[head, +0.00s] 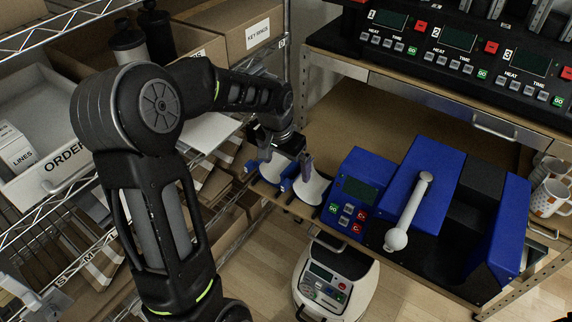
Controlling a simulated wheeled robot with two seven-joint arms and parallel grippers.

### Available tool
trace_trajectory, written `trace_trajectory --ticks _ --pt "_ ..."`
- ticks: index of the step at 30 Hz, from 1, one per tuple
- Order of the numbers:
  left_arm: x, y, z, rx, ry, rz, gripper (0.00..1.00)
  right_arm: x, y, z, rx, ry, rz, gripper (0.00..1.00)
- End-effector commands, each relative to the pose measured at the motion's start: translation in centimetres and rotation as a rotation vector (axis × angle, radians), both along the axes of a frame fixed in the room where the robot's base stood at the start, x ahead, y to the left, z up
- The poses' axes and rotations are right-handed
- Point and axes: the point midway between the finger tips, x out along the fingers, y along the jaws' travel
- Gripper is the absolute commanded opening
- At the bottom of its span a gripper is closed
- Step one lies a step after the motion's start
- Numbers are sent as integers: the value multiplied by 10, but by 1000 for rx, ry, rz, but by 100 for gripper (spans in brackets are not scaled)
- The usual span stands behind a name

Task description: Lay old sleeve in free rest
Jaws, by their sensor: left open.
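Two small blue rests stand side by side on the wooden table, left of the blue press (400,180). A pale curved piece (314,188) lies in the right rest, and another pale curved piece (270,169) shows in the left one. I cannot tell which is the old sleeve. My left gripper (285,162) comes down from above, open, its fingers spread over the two rests. It partly hides them, and I cannot tell whether a finger touches either piece. My right gripper is out of view.
The press lever (410,209) leans forward with a round knob. Patterned mugs (550,197) stand at the right edge. Black control units (460,45) fill the shelf at the back. A white round-based device (334,283) stands below the table's front edge. Wire shelves with boxes lie left.

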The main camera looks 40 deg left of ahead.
Motion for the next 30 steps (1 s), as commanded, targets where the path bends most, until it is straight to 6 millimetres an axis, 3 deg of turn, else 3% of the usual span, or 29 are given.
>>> trace_trajectory --ticks 9,30 --pt "0 0 16 0 -1 0 100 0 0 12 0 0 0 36" --pt "0 0 16 0 0 0 100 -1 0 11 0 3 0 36"
